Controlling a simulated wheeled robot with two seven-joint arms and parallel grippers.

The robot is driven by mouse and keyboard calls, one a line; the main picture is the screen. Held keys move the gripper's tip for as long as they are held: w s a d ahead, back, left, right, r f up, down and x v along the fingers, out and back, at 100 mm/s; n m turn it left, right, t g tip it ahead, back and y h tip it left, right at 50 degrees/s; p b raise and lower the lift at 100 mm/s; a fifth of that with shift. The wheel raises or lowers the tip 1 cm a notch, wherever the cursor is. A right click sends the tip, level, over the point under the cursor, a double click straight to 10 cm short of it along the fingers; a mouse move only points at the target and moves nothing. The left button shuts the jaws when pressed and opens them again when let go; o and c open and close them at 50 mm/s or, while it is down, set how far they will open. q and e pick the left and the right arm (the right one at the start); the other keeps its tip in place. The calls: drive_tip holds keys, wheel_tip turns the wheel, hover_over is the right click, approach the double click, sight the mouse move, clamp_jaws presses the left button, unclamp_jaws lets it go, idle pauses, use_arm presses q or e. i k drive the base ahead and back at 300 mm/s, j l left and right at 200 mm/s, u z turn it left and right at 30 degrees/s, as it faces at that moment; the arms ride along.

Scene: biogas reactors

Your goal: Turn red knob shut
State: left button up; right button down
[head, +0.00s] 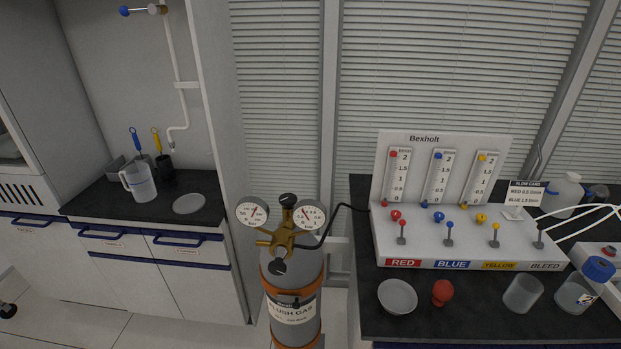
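The red knob (395,215) is a small round knob on the white Bexholt flow panel (445,139), below the leftmost flow tube (396,175). A small lever with a red tip (402,229) stands just in front of it, above the RED label (403,262). The red marker in that tube sits near the top of its scale. How far the knob is turned cannot be read. Neither gripper can be made out in the head view, and nothing is seen touching the knob.
A blue knob (439,217) and yellow knob (481,218) sit to the right, with levers in front. A dish (397,297), red bulb (442,292) and beaker (523,293) stand before the panel. A gas cylinder (292,325) with two gauges stands left of the bench.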

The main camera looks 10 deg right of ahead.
sight(396, 215)
drive_tip(key=z, duration=1.3)
